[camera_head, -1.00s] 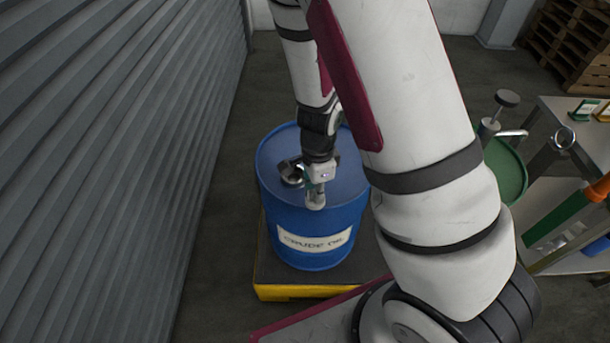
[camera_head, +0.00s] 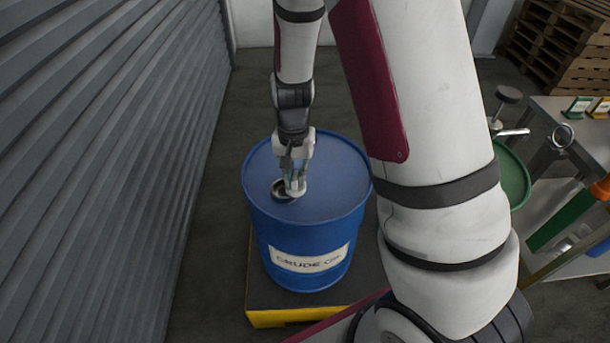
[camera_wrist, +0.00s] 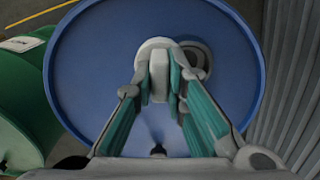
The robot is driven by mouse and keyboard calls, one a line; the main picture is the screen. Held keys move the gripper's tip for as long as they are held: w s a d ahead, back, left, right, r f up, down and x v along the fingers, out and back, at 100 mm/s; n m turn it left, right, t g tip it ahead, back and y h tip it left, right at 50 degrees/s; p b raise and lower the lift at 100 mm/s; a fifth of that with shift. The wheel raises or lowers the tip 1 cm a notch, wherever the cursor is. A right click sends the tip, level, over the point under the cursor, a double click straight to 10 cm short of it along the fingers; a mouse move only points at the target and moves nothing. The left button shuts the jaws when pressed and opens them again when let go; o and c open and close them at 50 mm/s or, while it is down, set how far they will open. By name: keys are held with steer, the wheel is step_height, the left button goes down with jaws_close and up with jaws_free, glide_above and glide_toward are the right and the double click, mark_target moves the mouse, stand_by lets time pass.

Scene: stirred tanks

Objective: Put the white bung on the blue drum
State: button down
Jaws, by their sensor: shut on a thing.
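The blue drum (camera_head: 335,180) stands upright with its "CRUDE OIL" label facing me. A dark round bung hole (camera_head: 283,190) with a raised rim is on its top, near the left front edge. My gripper (camera_head: 296,180) points down over the drum top, just right of the hole. It is shut on the white bung (camera_wrist: 158,50), which also shows in the head view (camera_head: 297,190). In the wrist view the bung partly overlaps the hole's ring (camera_wrist: 199,60) and sits to its left. I cannot tell whether the bung touches the drum.
The drum stands on a black and yellow pallet (camera_head: 275,318). A grey corrugated wall (camera_head: 110,150) runs close along the left. A green drum (camera_head: 514,178) and a workbench (camera_head: 560,115) with tools are at the right. Wooden pallets (camera_head: 565,45) are stacked at the back right.

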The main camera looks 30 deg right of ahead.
steer(key=w+n, duration=0.1)
steer(key=w+d, duration=0.1)
steer(key=w+n+b, duration=0.1)
steer(key=shift+d+r+n, duration=0.2)
steer(key=shift+d+n, duration=0.05)
steer(key=shift+n, duration=0.05)
steer(key=w, duration=0.5)
steer(key=w+f+b, duration=0.1)
steer(key=w, duration=0.9)
steer(key=shift+w+d+f, duration=0.2)
steer(key=shift+w+d, duration=0.05)
steer(key=shift+d, duration=0.1)
steer(key=shift+f+b, duration=0.3)
steer(key=shift+f, duration=1.45)
steer(key=shift+f, duration=0.2)
steer(key=c, duration=1.6)
jaws_free()
steer(key=shift+r, duration=0.1)
